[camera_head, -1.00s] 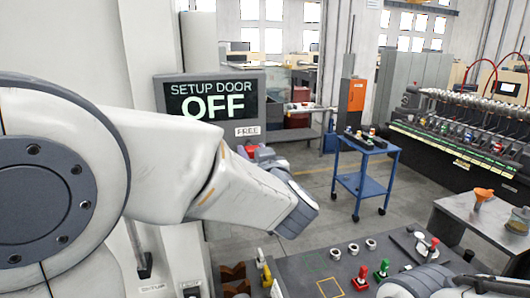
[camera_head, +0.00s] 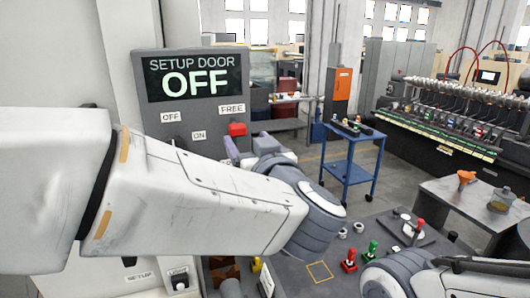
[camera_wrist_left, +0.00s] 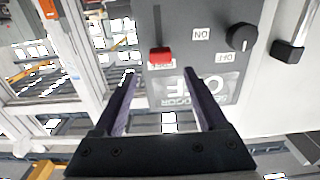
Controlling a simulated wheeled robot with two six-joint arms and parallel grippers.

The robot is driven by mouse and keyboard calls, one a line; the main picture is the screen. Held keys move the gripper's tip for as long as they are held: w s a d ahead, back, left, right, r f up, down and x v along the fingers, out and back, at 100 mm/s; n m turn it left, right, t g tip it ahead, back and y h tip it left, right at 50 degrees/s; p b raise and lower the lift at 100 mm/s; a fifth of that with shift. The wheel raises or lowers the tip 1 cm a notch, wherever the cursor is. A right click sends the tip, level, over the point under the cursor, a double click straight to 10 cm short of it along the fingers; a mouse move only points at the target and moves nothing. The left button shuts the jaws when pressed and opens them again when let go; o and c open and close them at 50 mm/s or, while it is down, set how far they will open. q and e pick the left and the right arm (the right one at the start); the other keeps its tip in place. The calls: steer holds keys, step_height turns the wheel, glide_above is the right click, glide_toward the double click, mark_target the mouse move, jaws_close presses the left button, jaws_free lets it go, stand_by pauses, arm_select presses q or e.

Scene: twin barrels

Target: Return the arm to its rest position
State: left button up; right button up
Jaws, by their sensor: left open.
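My left arm crosses the head view from the left edge. Its white forearm ends in a grey wrist, and the left gripper (camera_head: 246,144) with purple-grey fingers is partly hidden behind it. In the left wrist view the two fingers (camera_wrist_left: 160,76) are spread apart with nothing between them. They point toward the grey control panel (camera_head: 190,130), whose red switch (camera_head: 237,129) is close to the fingertips in the head view. The red switch also shows in the wrist view (camera_wrist_left: 160,57). My right arm (camera_head: 405,270) shows at the bottom right; its gripper is not visible.
The panel's display (camera_head: 195,76) reads SETUP DOOR OFF. A black knob (camera_wrist_left: 241,37) sits on the panel. A dark worktop (camera_head: 325,285) with red and green fittings lies below. A blue cart (camera_head: 350,165) and a grey side table (camera_head: 455,205) stand farther right, with open floor between.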

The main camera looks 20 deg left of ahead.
arm_select(q)
steer(key=shift+s+d, duration=0.4)
steer(key=shift+s, duration=0.2)
